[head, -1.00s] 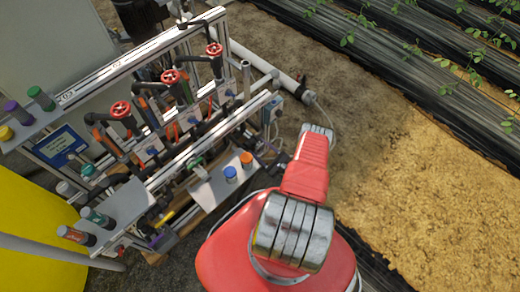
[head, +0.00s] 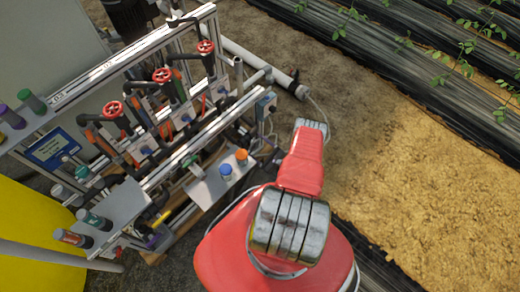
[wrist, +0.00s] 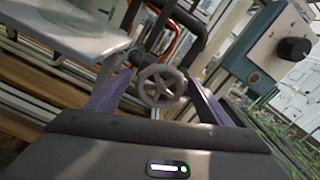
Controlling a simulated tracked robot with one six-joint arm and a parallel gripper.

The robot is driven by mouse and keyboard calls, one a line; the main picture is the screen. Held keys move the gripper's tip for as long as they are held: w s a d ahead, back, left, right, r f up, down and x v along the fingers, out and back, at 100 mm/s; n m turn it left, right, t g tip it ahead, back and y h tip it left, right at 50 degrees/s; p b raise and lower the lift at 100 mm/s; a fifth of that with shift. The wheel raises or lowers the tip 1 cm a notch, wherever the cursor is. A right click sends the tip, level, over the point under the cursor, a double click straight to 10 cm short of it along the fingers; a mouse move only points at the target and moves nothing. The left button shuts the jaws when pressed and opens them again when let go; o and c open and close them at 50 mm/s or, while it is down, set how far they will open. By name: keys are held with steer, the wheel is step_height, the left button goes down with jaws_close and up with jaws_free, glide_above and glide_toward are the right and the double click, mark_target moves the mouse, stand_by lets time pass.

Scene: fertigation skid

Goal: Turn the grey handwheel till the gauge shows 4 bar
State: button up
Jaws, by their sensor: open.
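The grey handwheel (wrist: 163,87) shows in the wrist view, a spoked wheel ahead of my gripper and between its fingers as seen from the wrist. My gripper (wrist: 158,92) is open, with one purple finger on each side of the wheel. I cannot tell how far the wheel is from the fingertips, and no contact is visible. In the head view my red arm hides the gripper, and I cannot make out the grey wheel there. No readable gauge face shows in either view.
The skid (head: 120,70) carries several red handwheels (head: 162,75). A grey box with a black knob (wrist: 293,48) stands right of my gripper in the wrist view. A white shelf (wrist: 60,40) is at left. A yellow tank (head: 35,215) stands at the skid's left; bare soil lies right.

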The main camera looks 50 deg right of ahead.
steer(key=s, duration=1.3)
steer(key=shift+s+d, duration=0.15)
steer(key=shift+s, duration=0.2)
stand_by(2.2)
steer(key=m, duration=0.5)
steer(key=shift+d, duration=0.1)
steer(key=shift+w, duration=0.1)
steer(key=shift+w, duration=6.8)
steer(key=shift+c, duration=0.7)
